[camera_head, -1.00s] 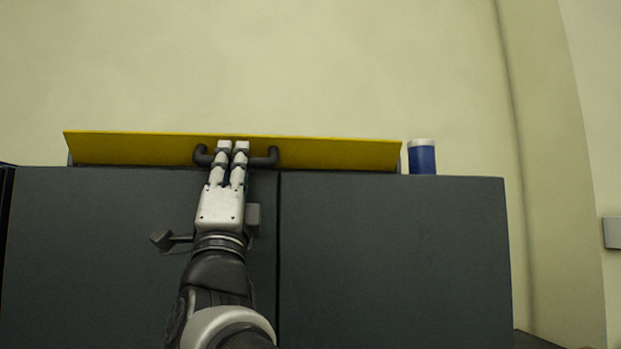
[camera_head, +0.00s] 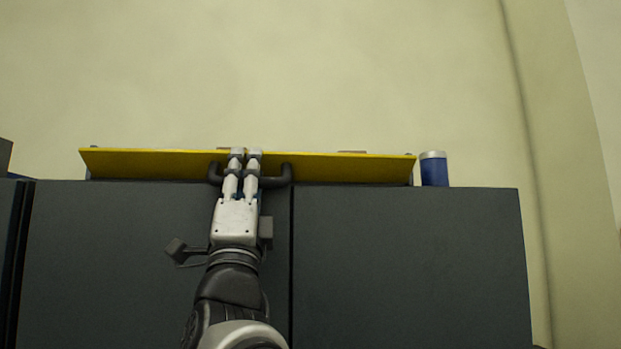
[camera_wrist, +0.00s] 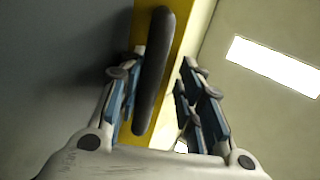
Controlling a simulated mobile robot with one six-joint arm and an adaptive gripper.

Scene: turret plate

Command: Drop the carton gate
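The gate is a long yellow panel (camera_head: 150,164) at the back edge of the dark cabinet, with a dark bar handle (camera_head: 278,176) on its near face. In the head view my gripper (camera_head: 245,154) reaches the handle, with its tips level with the gate's top edge. In the wrist view the handle (camera_wrist: 153,70) lies between the fingers (camera_wrist: 162,62). The left finger overlaps or nearly meets it; a yellow gap shows between it and the right finger. The gripper looks open around the handle. Small brownish tops, perhaps cartons (camera_head: 351,152), peek over the gate.
The dark cabinet (camera_head: 400,250) fills the foreground below the gate. A blue can with a white top (camera_head: 434,170) stands just right of the gate's right end. A pale wall (camera_head: 300,70) rises behind. A bright panel (camera_wrist: 275,65) shows in the wrist view.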

